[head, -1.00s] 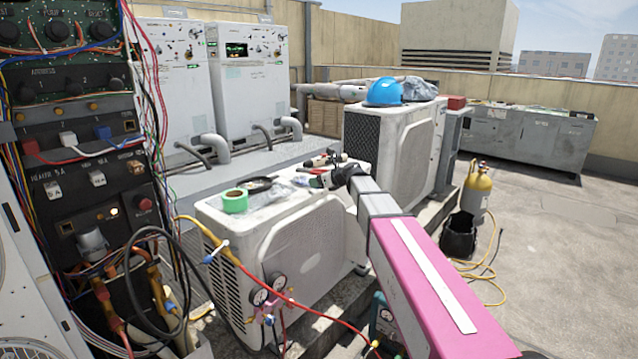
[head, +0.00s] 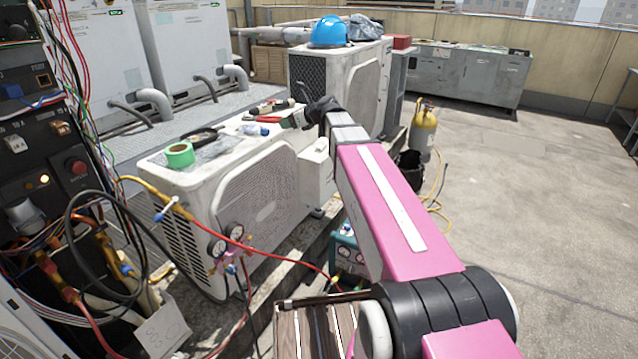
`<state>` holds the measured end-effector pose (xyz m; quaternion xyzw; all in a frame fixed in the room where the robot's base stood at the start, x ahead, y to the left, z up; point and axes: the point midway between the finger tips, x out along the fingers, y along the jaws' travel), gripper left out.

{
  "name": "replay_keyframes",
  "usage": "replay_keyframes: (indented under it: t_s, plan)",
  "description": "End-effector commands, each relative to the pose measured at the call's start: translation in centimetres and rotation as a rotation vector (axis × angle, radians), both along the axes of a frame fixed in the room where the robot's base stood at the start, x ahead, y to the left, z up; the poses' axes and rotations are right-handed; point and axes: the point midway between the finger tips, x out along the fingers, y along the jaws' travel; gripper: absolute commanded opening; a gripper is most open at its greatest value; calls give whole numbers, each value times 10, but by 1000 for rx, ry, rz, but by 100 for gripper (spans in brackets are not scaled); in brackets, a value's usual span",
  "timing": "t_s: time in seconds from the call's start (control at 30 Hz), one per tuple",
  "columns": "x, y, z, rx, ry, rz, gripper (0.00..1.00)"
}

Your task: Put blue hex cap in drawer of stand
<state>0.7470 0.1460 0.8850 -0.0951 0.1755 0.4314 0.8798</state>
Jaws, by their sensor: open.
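My gripper (head: 292,119) is at the end of my pink arm, above the back right part of the white condenser's top (head: 215,160). It is small in view and open, with nothing visible between its fingers. A small bluish item (head: 250,130) lies on that top, just left of and nearer than the gripper. It is too small to tell whether it is the hex cap. A narrow grey stand (head: 397,88) with a red box on it is beside the far condenser, behind my arm. I cannot make out a drawer on it.
Green tape (head: 180,154), a black ring and a red-handled tool lie on the near condenser. A blue helmet (head: 329,32) sits on the far condenser. Gauges and hoses (head: 228,240) hang in front. The floor farther right is clear.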

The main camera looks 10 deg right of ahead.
Motion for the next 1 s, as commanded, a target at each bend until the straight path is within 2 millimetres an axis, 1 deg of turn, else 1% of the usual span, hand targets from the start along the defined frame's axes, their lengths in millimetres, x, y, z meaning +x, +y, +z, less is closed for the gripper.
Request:
replay_keyframes:
  t_s: [0.07,0.17,0.27,0.3,0.37,0.4,0.47,0.5,0.57,0.6,0.67,0.7,0.8,0.9,1.0]
  plan:
    - [-7,-2,-12,-52,-20,23,54]
    - [-21,-8,-41,-184,-72,89,54]
    - [-43,-18,-80,-374,-145,202,54]
    - [-53,-23,-97,-457,-177,259,54]
    - [-70,-30,-123,-580,-222,357,54]
    - [-81,-36,-140,-661,-253,428,54]
    - [-100,-46,-165,-780,-298,548,54]
    - [-113,-53,-181,-854,-326,633,54]
    - [-133,-63,-204,-957,-367,772,54]
    - [-146,-71,-218,-1021,-394,869,54]
    - [-168,-83,-238,-1103,-431,1021,54]
    - [-181,-91,-250,-1152,-455,1127,54]
    - [-214,-110,-276,-1236,-511,1389,54]
    - [-241,-126,-294,-1277,-554,1617,54]
    - [-259,-138,-305,-1285,-585,1783,54]
